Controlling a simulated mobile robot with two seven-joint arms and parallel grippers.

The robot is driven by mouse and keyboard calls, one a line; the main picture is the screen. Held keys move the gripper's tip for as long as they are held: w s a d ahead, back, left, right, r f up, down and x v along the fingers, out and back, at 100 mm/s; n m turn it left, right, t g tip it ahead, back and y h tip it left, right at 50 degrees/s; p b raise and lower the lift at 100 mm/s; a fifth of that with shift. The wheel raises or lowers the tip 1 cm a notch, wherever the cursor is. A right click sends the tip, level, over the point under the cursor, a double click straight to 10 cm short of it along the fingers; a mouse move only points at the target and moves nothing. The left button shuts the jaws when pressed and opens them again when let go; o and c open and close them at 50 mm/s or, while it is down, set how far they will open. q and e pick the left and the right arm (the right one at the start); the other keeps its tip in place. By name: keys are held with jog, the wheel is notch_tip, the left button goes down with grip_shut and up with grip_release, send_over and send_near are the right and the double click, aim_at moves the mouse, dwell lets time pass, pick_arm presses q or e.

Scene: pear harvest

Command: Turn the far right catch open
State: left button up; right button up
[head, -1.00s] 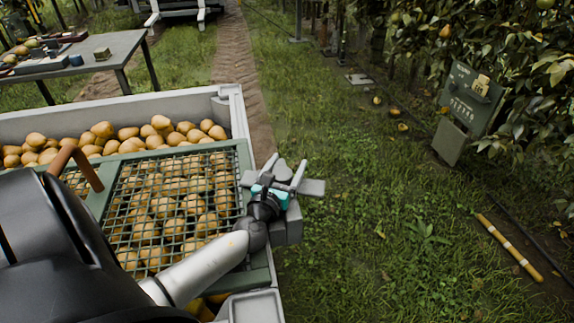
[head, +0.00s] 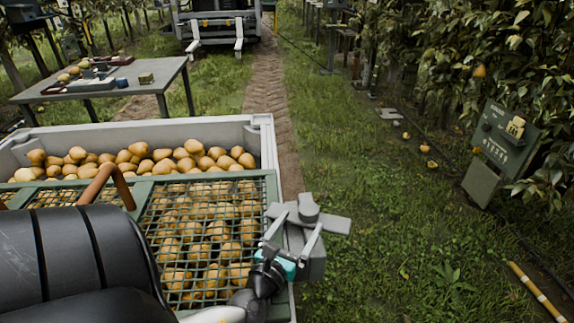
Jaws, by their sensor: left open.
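The far right catch (head: 335,224) is a grey block with a flat crossbar and a round knob, on the right rim of the pear bin. The crossbar lies roughly across the rim, sticking out to the right. My left gripper (head: 303,222) has a teal body and two pale fingers. It is open, its fingers spread on the near side of the catch and overlapping it in the picture; I cannot tell whether they touch. The green mesh lid (head: 160,183) covers the near part of the bin. My right gripper is not in view.
The bin (head: 268,150) is full of pears. A brown handle (head: 104,180) stands on the lid. A grey table (head: 165,73) with trays is at the back left. A green panel (head: 505,135) and a yellow-banded pole (head: 537,291) stand and lie at right.

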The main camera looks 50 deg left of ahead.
pick_arm(q)
jog(key=shift+p+v, duration=0.3)
jog(key=shift+v, duration=2.65)
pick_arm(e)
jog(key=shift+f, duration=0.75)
